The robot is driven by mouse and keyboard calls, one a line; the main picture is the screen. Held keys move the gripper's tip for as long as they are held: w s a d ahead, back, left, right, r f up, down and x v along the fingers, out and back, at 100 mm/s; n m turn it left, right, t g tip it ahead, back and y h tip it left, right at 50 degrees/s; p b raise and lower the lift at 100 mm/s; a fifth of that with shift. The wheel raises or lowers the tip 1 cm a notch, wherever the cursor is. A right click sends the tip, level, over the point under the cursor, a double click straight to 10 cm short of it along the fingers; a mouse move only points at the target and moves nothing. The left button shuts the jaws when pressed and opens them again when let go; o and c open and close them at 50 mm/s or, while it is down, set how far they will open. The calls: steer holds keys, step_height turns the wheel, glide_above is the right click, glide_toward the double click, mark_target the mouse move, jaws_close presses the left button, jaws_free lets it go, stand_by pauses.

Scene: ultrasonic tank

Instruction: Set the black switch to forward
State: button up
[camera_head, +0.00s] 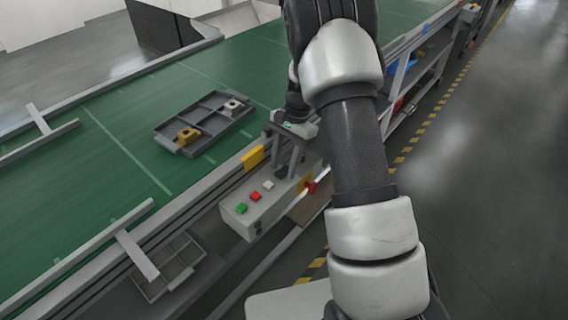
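A light grey control box (262,215) is mounted at the side of the conveyor. A green button (241,209), a red button (255,196) and a white button (268,185) run along its top. I cannot make out the black switch; the box's far end is partly covered by my gripper. My gripper (284,172) points down over that far end, beyond the white button. Its two fingers stand apart with a gap between them. I cannot tell whether the fingertips touch anything.
A green conveyor (110,125) fills the left. On it lies a dark divided tray (207,121) with a brass-coloured part (188,135) and a grey part (233,107). A yellow block (252,157) sits on the conveyor's edge near the box. Open floor lies to the right.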

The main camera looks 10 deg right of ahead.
steer(key=v, duration=1.7)
steer(key=shift+r+p, duration=0.25)
steer(key=shift+p, duration=0.15)
